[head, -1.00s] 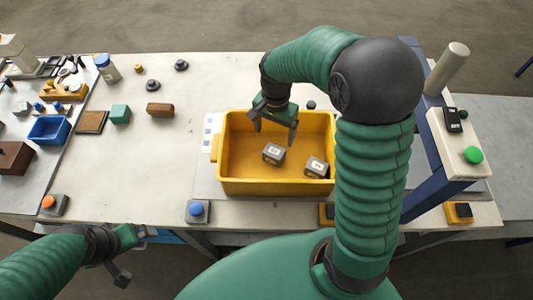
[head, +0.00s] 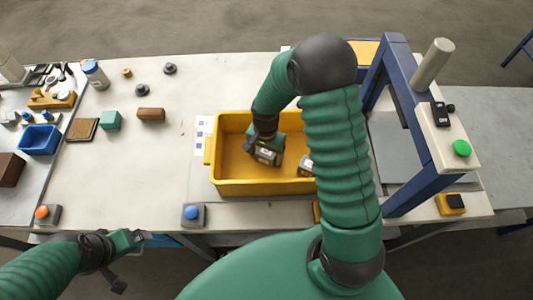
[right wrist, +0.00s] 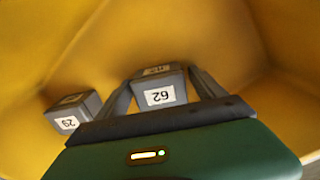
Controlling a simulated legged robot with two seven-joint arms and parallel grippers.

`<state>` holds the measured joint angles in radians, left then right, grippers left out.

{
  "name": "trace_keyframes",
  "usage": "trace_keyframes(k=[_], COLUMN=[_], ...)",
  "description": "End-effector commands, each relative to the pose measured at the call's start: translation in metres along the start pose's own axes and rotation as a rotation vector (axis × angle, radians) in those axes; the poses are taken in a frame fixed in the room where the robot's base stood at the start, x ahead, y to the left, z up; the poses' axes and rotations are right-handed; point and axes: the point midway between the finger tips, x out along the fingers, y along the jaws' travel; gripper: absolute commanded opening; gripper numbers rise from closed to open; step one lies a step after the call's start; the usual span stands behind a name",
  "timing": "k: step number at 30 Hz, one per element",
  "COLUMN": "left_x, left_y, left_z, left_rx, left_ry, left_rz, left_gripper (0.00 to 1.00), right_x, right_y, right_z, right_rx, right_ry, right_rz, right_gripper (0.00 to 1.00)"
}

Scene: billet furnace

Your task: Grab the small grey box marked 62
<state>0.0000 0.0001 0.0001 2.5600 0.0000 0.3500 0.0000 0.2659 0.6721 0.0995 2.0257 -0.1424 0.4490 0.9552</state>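A small grey box (right wrist: 160,93) sits between my right gripper's two fingers in the right wrist view; its white label reads 62 as seen there. My right gripper (head: 262,155) is down inside the yellow bin (head: 235,188), its fingers on both sides of this box. The fingers look open, with a narrow gap on the right; contact is unclear. A second grey box (right wrist: 73,112) lies to the left in the wrist view; its label looks like 29 or an inverted 62. My left gripper (head: 129,262) is open and empty before the table's front edge.
The bin walls stand close around my right gripper. A blue button box (head: 192,214) is at the table's front edge. A blue frame (head: 420,110) with a control panel stands to the right. The table left of the bin is mostly clear.

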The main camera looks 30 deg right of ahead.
Motion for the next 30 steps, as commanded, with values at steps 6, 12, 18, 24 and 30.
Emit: trace_keyframes(k=[6,12,18,24,30], left_x=[0.000,0.000,0.000,0.001,0.003], left_y=[0.000,0.000,0.000,0.000,0.000], left_z=[0.000,0.000,0.000,0.000,0.001], left_rx=[0.000,0.000,0.000,0.000,0.000], left_ry=[0.000,0.000,0.000,0.000,0.000], left_rz=[0.000,0.000,0.000,0.000,0.000], left_gripper=[1.00,1.00,1.00,1.00,1.00], right_x=[0.000,0.000,0.000,-0.008,-0.054], right_y=[0.000,0.000,-0.001,-0.001,-0.001], right_z=[0.000,0.000,0.000,-0.001,-0.001], right_rx=[0.000,0.000,0.000,0.000,0.000], right_ry=[0.000,0.000,0.000,0.003,0.006], right_rz=[0.000,0.000,0.000,-0.002,-0.005], right_gripper=[0.49,0.23,0.09,0.09,0.09])
